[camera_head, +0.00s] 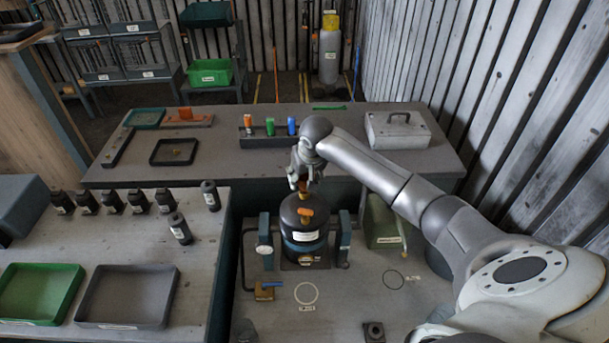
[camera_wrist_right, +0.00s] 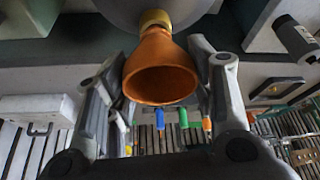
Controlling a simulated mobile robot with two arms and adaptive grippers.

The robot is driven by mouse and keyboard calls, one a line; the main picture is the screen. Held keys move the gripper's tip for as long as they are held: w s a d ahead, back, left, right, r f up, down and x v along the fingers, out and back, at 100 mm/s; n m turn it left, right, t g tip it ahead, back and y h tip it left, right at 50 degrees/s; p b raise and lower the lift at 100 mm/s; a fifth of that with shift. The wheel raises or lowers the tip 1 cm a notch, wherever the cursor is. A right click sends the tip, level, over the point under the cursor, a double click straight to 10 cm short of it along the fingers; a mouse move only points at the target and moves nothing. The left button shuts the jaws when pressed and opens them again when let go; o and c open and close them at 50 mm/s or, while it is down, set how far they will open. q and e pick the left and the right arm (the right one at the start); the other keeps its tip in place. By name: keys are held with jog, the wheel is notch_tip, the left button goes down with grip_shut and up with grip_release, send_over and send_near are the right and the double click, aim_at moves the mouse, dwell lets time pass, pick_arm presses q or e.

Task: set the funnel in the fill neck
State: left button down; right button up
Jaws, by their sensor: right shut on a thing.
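The orange funnel (camera_wrist_right: 160,80) is between the fingers of my right gripper (camera_wrist_right: 160,85), which is shut on it. Its wide mouth faces the wrist camera, and its narrow end meets a brass-coloured neck (camera_wrist_right: 155,18) on a dark rounded body. I cannot tell how far the spout sits inside the neck. The fingers partly hide the funnel there. My left gripper is not in view.
Teal posts (camera_head: 265,240) flank the tank, and a green box (camera_head: 382,222) stands to its right. A rack with coloured cylinders (camera_head: 270,127) and a grey case (camera_head: 398,130) are on the bench behind. Black bottles and trays (camera_head: 125,323) fill the left table.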

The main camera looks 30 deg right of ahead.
jog(key=shift+f, duration=0.65)
dwell(0.5)
dwell(0.4)
jog(key=o, duration=0.9)
jog(key=shift+c, duration=0.2)
jog(key=shift+o, duration=0.4)
jog(key=o, duration=0.4)
jog(key=shift+r, duration=3.55)
